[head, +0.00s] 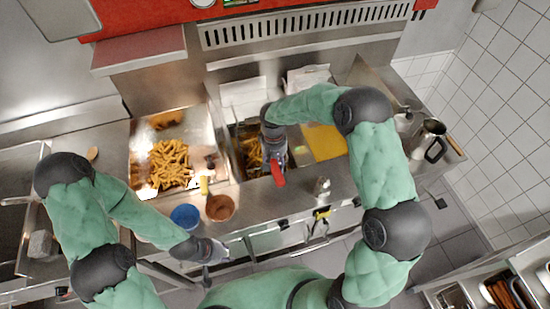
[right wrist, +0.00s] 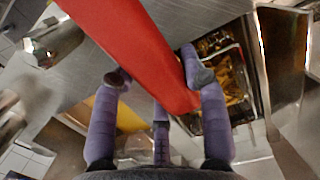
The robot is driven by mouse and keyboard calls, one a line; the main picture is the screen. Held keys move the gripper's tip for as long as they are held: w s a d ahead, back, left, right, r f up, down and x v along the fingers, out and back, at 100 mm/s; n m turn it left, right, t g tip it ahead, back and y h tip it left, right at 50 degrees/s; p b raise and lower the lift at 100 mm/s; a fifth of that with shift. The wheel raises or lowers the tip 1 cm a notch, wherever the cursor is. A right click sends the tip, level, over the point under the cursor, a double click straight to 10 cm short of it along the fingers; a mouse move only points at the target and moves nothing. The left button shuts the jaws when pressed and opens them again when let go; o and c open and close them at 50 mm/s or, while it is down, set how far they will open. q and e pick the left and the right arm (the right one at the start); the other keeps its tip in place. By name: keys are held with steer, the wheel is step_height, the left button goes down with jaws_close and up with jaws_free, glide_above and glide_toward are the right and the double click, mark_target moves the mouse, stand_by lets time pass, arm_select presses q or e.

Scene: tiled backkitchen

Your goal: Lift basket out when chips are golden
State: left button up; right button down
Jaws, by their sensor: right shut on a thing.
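The fryer basket (head: 240,134) sits down in the left fryer well, with golden-yellow chips (head: 252,156) in it. My right arm hides part of it. Its red handle (head: 278,174) points toward the front counter edge. My right gripper (head: 273,150) is shut on this handle. In the right wrist view the red handle (right wrist: 140,45) passes between the fingers of the gripper (right wrist: 160,82), and the basket's chips (right wrist: 235,90) show beyond the right finger. My left gripper (head: 218,252) is low in front of the counter, away from the basket; its fingers are too small to judge.
A metal tray (head: 137,140) with a heap of chips lies left of the fryer. A blue bowl (head: 185,216) and a brown bowl (head: 220,207) stand at the front edge. Right are a well of yellow oil (head: 325,142), a shaker (head: 322,187) and a metal jug (head: 430,133).

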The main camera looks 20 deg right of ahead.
steer(key=shift+w+r+p, duration=0.1)
steer(key=shift+r+p, duration=0.85)
steer(key=shift+r, duration=0.4)
step_height(320, 180, up, 11)
steer(key=p, duration=0.6)
steer(key=shift+p, duration=0.4)
steer(key=shift+f, duration=0.1)
